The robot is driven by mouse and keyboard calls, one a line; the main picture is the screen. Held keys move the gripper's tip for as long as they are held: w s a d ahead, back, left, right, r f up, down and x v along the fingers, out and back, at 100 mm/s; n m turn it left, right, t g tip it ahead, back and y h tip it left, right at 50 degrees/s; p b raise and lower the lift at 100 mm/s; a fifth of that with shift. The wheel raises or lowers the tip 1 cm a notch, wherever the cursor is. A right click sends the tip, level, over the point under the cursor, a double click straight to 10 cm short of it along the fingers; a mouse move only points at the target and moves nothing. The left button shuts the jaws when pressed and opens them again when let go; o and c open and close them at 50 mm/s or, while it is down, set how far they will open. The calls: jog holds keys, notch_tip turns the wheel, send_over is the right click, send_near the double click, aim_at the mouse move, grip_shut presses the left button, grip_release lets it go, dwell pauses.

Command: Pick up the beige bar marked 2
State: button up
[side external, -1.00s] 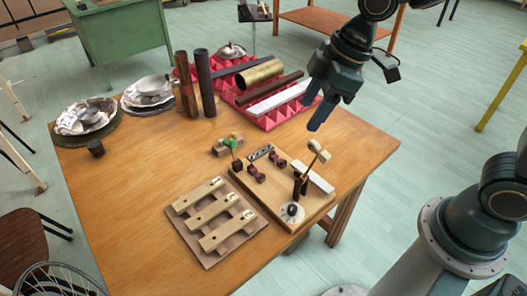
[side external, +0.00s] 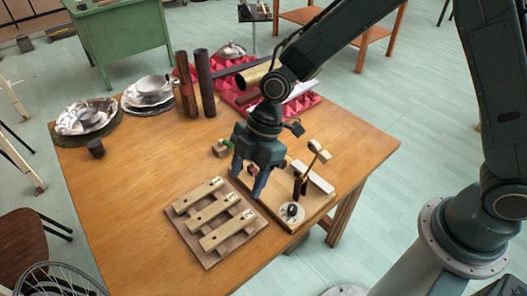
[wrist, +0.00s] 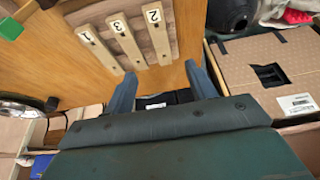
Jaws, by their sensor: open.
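Three beige bars lie parallel on a brown slatted base (side external: 205,258) at the table's front. In the wrist view they are marked 1, 3 and 2 from left to right. The bar marked 2 (wrist: 156,32) is rightmost there. It matches the bar nearest the front in the side view (side external: 226,231). The bar marked 3 (wrist: 126,42) lies in the middle, and the bar marked 1 (wrist: 98,50) is leftmost. My gripper (side external: 247,185) points down, open and empty, above and behind the bars' right ends. Its two fingers also show in the wrist view (wrist: 162,85), apart from the bars.
Dark tubes (side external: 204,85), metal bowls (side external: 150,90) and red foam (side external: 300,105) sit farther back.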

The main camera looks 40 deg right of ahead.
send_near(229, 228)
jog(key=shift+d+x, duration=0.2)
jog(key=shift+x, duration=1.2)
jog(key=shift+f, duration=0.15)
jog(key=shift+x, duration=2.55)
jog(key=shift+a, duration=0.15)
jog(key=c, duration=1.2)
jog(key=shift+r, duration=0.3)
